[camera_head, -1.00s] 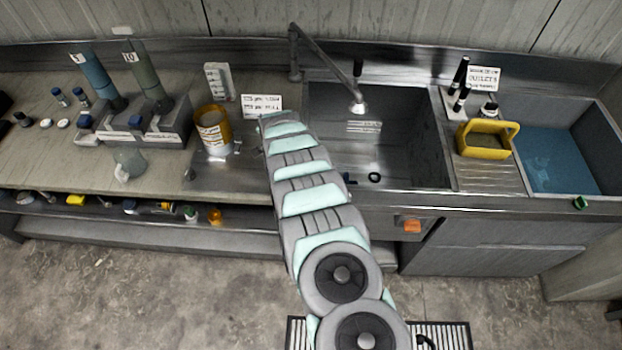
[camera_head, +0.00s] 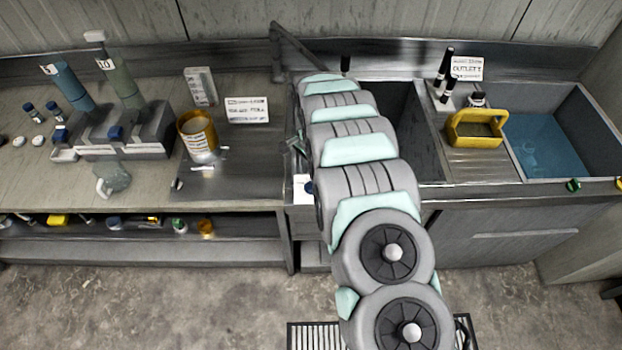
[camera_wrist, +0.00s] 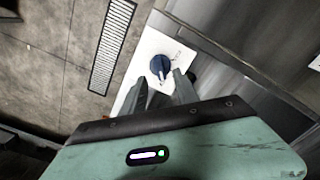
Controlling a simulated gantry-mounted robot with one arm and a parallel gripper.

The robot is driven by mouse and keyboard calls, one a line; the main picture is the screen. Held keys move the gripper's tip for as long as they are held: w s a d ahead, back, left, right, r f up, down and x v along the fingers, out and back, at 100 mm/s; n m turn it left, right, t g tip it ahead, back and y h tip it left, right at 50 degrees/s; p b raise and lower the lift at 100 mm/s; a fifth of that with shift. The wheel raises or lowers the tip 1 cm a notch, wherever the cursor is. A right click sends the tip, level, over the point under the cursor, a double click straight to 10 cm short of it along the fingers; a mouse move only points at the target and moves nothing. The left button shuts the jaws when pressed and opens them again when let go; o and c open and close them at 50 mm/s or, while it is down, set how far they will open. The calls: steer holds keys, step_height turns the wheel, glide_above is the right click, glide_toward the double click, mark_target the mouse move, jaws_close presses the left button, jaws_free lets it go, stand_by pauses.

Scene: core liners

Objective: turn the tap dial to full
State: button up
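The dial (camera_wrist: 160,66) is a round dark blue knob with a pale pointer bar, on a white plate (camera_wrist: 146,48) with small print in the wrist view. In the head view the white plate (camera_head: 301,190) shows at the sink front beside my arm, which hides most of that front. My gripper (camera_wrist: 161,80) is open, its two grey fingers apart and pointing at the dial, one toward each side of its lower edge. I cannot tell whether they touch it. The tap (camera_head: 300,48) rises behind the sink, its spout end hidden by my arm.
A yellow carrier (camera_head: 476,138) sits right of the sink, before a basin of blue water (camera_head: 545,145). An amber jar (camera_head: 197,137), a sign (camera_head: 247,110) and a grey rack (camera_head: 118,135) stand on the left counter. A floor grate (camera_wrist: 112,45) lies below.

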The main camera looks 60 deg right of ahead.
mark_target(311, 183)
steer(key=shift+f, duration=2.3)
steer(key=shift+c, duration=0.3)
jaws_close()
